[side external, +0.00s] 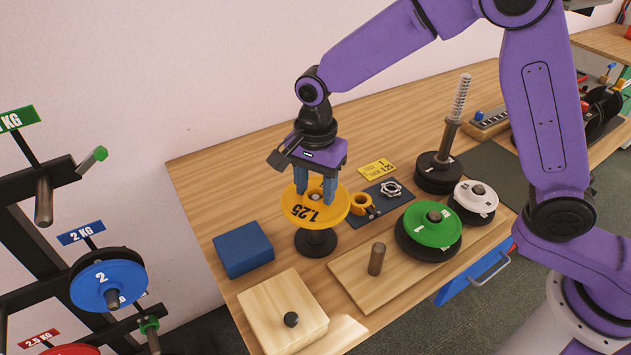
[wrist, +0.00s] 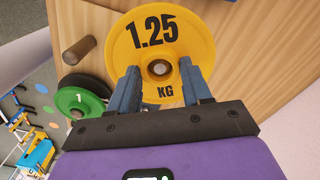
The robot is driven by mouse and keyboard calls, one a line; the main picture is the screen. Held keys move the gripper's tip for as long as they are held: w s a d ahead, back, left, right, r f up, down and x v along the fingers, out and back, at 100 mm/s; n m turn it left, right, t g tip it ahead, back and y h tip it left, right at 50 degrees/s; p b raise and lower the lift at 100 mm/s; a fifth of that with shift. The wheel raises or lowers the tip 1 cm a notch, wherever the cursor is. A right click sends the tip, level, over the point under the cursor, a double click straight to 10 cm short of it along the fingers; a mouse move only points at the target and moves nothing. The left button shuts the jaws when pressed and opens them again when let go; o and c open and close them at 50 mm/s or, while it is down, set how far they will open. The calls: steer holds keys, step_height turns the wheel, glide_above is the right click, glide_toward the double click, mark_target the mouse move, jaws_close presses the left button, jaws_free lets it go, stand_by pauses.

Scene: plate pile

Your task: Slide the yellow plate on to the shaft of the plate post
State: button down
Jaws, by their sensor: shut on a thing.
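The yellow plate (side external: 303,212), marked 1.25 KG, is held roughly level over the black-based plate post (side external: 316,243). It fills the upper middle of the wrist view (wrist: 198,42). My gripper (side external: 315,194) points down from above, its two blue fingers on either side of the plate's centre, shut on the plate. In the wrist view a round grey shaft end (wrist: 158,69) shows in the plate's centre hole. How far the shaft reaches through the hole is hard to tell.
A blue block (side external: 243,249) and a wooden box (side external: 283,312) stand left and in front. A wooden board (side external: 347,284) carries a bare peg (side external: 377,258), green plate (side external: 433,224) and white plate (side external: 474,202). A yellow collar (side external: 361,204) lies close by. A spring-topped post (side external: 452,120) stands behind.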

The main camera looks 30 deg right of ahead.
mark_target(315, 197)
steer(key=shift+f, duration=0.55)
steer(key=shift+f, duration=0.7)
steer(key=shift+f, duration=0.4)
steer(key=shift+f, duration=0.7)
steer(key=shift+f, duration=0.35)
steer(key=shift+f, duration=0.35)
steer(key=shift+f, duration=1.05)
stand_by(0.3)
steer(key=shift+f, duration=0.15)
stand_by(0.5)
steer(key=shift+w+r, duration=0.1)
steer(key=shift+r, duration=0.25)
stand_by(0.6)
